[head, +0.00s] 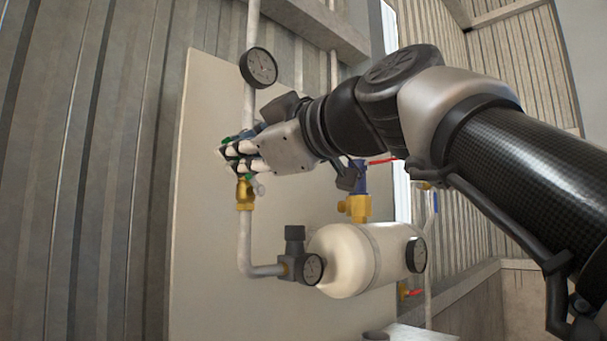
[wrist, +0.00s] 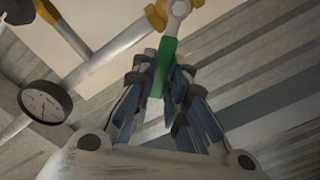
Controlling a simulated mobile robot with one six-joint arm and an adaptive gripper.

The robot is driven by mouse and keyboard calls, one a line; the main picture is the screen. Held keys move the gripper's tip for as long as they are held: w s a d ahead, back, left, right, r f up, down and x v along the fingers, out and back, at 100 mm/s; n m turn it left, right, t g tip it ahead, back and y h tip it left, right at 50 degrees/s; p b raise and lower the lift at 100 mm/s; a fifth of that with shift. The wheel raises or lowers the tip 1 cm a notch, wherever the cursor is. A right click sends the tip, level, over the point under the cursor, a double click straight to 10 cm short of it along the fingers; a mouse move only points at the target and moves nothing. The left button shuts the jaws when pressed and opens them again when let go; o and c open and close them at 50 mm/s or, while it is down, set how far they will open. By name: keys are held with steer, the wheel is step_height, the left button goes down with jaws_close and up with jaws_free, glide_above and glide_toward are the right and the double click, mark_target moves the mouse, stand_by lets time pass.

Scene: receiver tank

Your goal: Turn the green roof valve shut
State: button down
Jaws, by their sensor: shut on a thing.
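The green valve handle (wrist: 166,58) is a flat green lever reaching from a pale round hub (wrist: 179,7) at the top of the wrist view. My gripper (wrist: 163,78) has its dark fingers on both sides of the lever and is shut on it. In the head view only small bits of green show around the fingertips of my gripper (head: 238,158), which hide most of the handle. The brass valve body (head: 245,194) sits just below the fingertips on a pale vertical pipe.
A round gauge (head: 258,67) is on the pipe above my gripper. A cream tank (head: 345,262) is below right, with a dark fitting (head: 294,242) at its left end. A red lever (head: 382,160) and a brass fitting (head: 357,208) lie close under my wrist. The board (head: 203,230) left is clear.

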steer(key=shift+s+a+f+n+b, duration=0.25)
steer(key=shift+f+n+b, duration=0.55)
steer(key=shift+n+b, duration=0.6)
steer(key=shift+s+a+f+n+b, duration=0.25)
steer(key=shift+f+n+b, duration=0.75)
steer(key=shift+n, duration=0.75)
steer(key=shift+s+a+f+n+b, duration=0.25)
steer(key=shift+f+n+b, duration=0.4)
steer(key=shift+n+b, duration=0.8)
steer(key=c, duration=1.6)
jaws_free()
steer(key=v, duration=1.2)
steer(key=shift+d, duration=0.1)
